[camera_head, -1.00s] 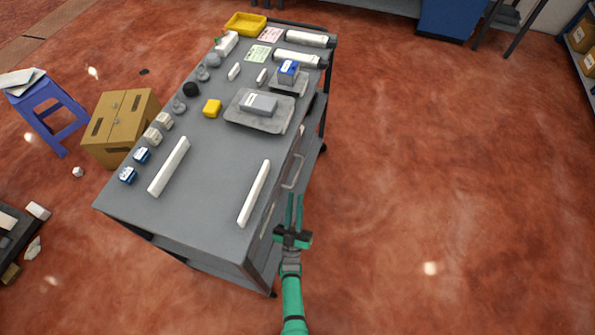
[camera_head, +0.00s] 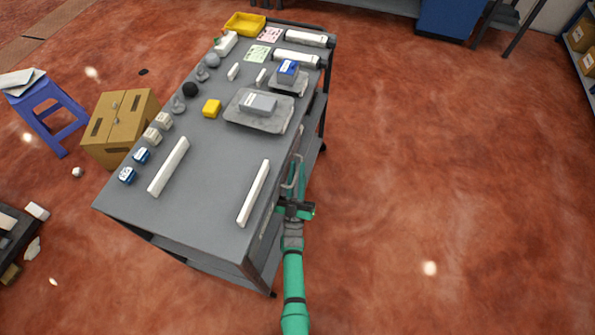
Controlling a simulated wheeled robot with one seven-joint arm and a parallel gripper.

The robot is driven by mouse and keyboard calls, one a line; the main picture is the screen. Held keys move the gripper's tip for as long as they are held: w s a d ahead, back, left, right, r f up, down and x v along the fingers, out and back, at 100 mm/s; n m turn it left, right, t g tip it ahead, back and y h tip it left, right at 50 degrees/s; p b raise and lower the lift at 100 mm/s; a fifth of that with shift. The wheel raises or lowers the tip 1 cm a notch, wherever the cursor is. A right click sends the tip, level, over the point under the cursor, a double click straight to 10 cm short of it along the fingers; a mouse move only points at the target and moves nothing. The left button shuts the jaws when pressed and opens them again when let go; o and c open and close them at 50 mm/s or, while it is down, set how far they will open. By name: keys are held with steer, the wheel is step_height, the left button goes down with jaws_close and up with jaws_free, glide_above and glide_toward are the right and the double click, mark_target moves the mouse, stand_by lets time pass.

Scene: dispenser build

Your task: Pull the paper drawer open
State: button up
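The paper drawer (camera_head: 272,214) is set in the right side of the grey workbench and looks flush with it. Its pale, loop-shaped handle (camera_head: 287,185) sticks out from that side, partly covered by my fingers. My green gripper (camera_head: 295,177) is at the handle, coming from the front of the picture. Its two thin fingers stand apart, with the handle seeming to lie at or between them. Contact with the handle cannot be made out.
A cardboard box (camera_head: 120,125) and blue stool (camera_head: 50,110) stand left. The red floor right of the bench is clear.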

steer(key=shift+c, duration=0.2)
jaws_close()
stand_by(1.1)
